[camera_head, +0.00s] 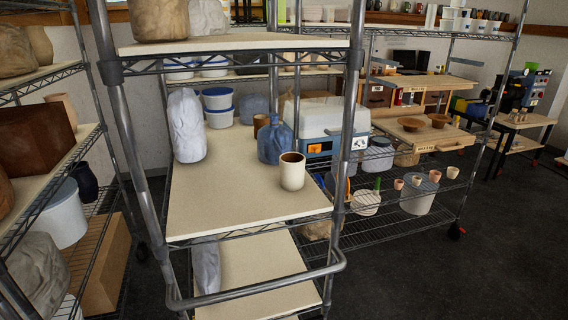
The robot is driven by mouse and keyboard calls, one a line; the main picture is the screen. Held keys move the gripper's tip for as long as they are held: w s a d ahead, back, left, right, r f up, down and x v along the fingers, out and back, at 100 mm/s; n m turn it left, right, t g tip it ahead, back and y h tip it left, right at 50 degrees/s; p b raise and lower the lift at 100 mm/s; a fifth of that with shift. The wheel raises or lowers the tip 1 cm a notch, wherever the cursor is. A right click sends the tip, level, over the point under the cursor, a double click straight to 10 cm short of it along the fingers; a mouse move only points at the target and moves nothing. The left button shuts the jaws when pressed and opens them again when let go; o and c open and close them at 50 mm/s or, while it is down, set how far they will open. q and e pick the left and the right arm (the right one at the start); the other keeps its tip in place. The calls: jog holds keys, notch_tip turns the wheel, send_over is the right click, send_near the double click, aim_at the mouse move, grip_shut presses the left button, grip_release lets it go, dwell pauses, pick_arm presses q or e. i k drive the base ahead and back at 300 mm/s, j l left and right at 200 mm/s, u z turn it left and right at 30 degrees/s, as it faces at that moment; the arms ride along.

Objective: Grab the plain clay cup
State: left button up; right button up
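A plain pale clay cup (292,175) with a darker brown inside stands upright on the middle board (225,205) of the metal rack, near its right edge. A brown cup (261,123) stands farther back on the same board, partly hidden by a blue wrapped object. Neither of my grippers shows in the head view.
A blue wrapped object (274,146) is just behind the pale cup, and a white wrapped one (186,128) is farther left. Metal posts (345,135) and an upper board (235,43) frame the shelf. Its front middle is clear.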

aim_at(292, 164)
jog(key=i+u, duration=0.35)
jog(key=i+l+u, duration=0.1)
jog(key=i+u, duration=0.25)
jog(key=i+l+u, duration=0.15)
jog(key=u, duration=0.25)
jog(key=i, duration=0.1)
